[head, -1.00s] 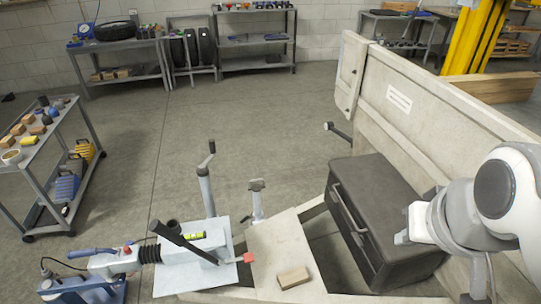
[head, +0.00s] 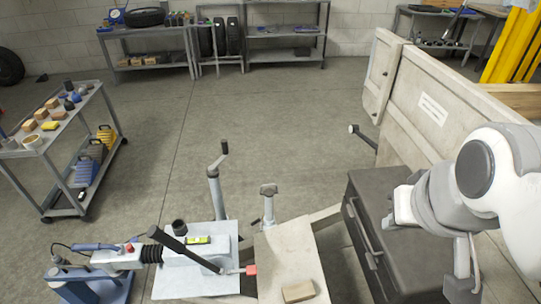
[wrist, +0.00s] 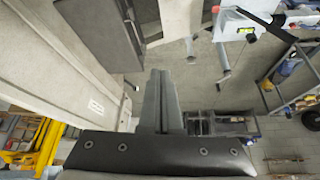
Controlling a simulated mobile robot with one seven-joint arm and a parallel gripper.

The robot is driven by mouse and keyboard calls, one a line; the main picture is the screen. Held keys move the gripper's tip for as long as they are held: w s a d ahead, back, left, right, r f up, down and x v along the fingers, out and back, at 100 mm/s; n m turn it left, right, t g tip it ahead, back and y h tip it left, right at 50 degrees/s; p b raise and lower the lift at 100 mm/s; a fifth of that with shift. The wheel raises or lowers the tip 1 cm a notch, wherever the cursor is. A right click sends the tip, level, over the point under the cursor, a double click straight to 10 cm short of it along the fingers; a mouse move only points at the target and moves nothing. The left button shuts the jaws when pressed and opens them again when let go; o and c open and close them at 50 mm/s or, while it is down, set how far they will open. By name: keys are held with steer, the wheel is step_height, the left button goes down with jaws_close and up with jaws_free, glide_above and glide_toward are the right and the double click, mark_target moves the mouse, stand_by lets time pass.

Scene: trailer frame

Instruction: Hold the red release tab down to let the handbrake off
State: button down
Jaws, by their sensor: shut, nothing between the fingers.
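The lever slants up to the left, clear of the plate. The tab shows tiny near the top edge of the wrist view (wrist: 215,9). My gripper (head: 388,222) is far to the right of the tab, in front of the dark toolbox, touching neither tab nor lever. In the wrist view its dark fingers (wrist: 162,72) are together and empty.
The dark toolbox (head: 368,249) and the pale trailer side panel (head: 432,108) stand close to my arm. A wooden block (head: 298,291) lies on the frame right of the tab. A jockey-wheel crank (head: 217,165) rises behind the lever. A cart (head: 45,150) stands at left.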

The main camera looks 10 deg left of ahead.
steer(key=shift+s, duration=0.1)
steer(key=w+a+f+n+g+h+b, duration=0.15)
steer(key=w+a+f+n+b, duration=0.25)
steer(key=w+f+n+b, duration=0.5)
steer(key=n+g+y+b, duration=0.3)
steer(key=n+b, duration=0.5)
steer(key=n, duration=2.2)
glide_above(251, 270)
step_height(251, 270, down, 33)
steer(key=g+h, duration=0.1)
steer(key=h, duration=0.1)
steer(key=shift+s+r+y, duration=0.1)
steer(key=shift+r+y, duration=0.05)
steer(key=shift+y, duration=0.1)
step_height(251, 270, down, 14)
steer(key=b, duration=0.5)
steer(key=shift+r+b, duration=0.2)
steer(key=shift+b, duration=0.1)
steer(key=shift+f, duration=0.2)
